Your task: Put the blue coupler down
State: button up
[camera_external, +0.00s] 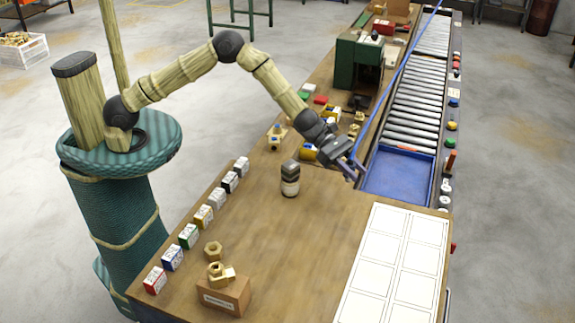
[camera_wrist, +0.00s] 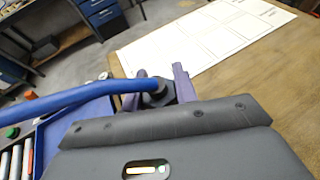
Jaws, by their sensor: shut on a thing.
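My gripper (camera_external: 354,170) is above the right side of the wooden table, near the blue tray's left edge. In the wrist view its two purple fingers (camera_wrist: 158,92) are shut on the dark grey fitting of the blue coupler (camera_wrist: 153,86). A thick blue hose (camera_wrist: 62,100) runs from this fitting to the left edge of that view. In the external view the hose (camera_external: 398,75) stretches from my gripper up past the rollers to the top edge. The fitting itself is too small to make out in the external view.
A white sheet of empty outlined boxes (camera_external: 396,262) covers the table's front right. The blue tray (camera_external: 400,176) lies at the end of a roller conveyor (camera_external: 411,105). Small labelled boxes (camera_external: 189,236) line the left edge. Bare wood surrounds the cylinder.

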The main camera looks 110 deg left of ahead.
jog(key=shift+f, duration=0.1)
jog(key=shift+f+p, duration=0.75)
jog(key=shift+f, duration=2.3)
jog(key=shift+f+p, duration=0.5)
jog(key=shift+f, duration=1.35)
jog(key=shift+f, duration=0.1)
jog(key=shift+f, duration=0.1)
jog(key=o, duration=1)
jog(key=shift+o, duration=0.2)
